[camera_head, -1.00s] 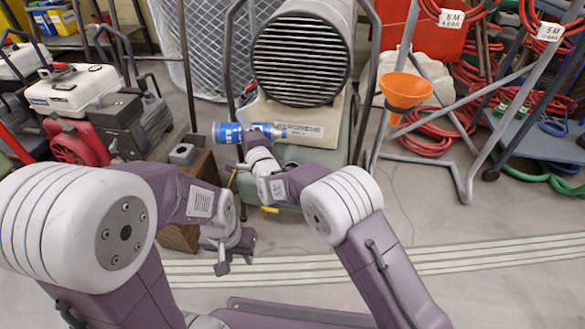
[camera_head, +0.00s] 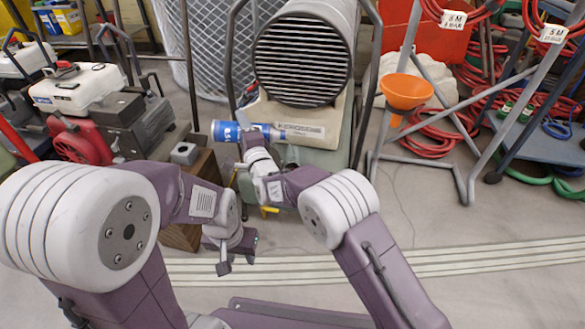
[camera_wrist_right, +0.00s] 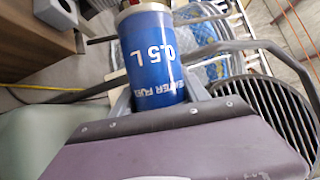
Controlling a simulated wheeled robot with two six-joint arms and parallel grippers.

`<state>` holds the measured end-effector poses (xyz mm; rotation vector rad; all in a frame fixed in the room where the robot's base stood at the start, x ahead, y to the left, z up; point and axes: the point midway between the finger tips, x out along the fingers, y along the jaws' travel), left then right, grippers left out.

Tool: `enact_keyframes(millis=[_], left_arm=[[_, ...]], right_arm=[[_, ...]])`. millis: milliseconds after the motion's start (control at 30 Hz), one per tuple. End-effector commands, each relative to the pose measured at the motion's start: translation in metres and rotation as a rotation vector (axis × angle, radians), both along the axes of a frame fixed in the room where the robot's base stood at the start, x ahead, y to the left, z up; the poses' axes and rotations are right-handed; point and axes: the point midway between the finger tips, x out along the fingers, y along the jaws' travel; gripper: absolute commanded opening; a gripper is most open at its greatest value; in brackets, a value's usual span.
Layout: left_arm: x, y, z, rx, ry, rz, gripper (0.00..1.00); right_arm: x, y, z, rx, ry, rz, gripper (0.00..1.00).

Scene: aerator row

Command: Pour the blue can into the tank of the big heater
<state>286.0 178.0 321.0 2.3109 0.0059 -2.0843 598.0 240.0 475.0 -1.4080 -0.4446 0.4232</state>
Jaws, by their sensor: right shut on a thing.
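The blue can (camera_head: 228,131) is on its side in the head view, in front of the big heater (camera_head: 300,62) with its dark round grille. My right gripper (camera_head: 250,126) is shut around the can. In the right wrist view the can (camera_wrist_right: 150,60) sits between the fingers, showing "0.5 L" and a pale rim at its upper end. The heater's pale green tank (camera_head: 318,158) is low under the grille, partly behind my right arm; its filler opening cannot be made out. My left gripper (camera_head: 237,256) is lower, apart from the heater, with its fingers apart and empty.
An orange funnel (camera_head: 405,91) is beside the heater on the right, near a grey metal frame. A wooden box (camera_head: 190,175) stands left of the heater. Floor at the lower right is clear.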

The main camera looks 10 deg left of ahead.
Motion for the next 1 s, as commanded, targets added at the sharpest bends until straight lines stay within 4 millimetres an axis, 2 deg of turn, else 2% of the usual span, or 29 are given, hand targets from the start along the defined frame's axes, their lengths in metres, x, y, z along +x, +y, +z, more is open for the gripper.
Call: enact_keyframes(millis=[1000], left_arm=[[0.000,0.000,0.000,0.000,0.000,0.000,0.36]], right_arm=[[-0.003,0.018,0.001,0.023,0.004,-0.001,0.07]])
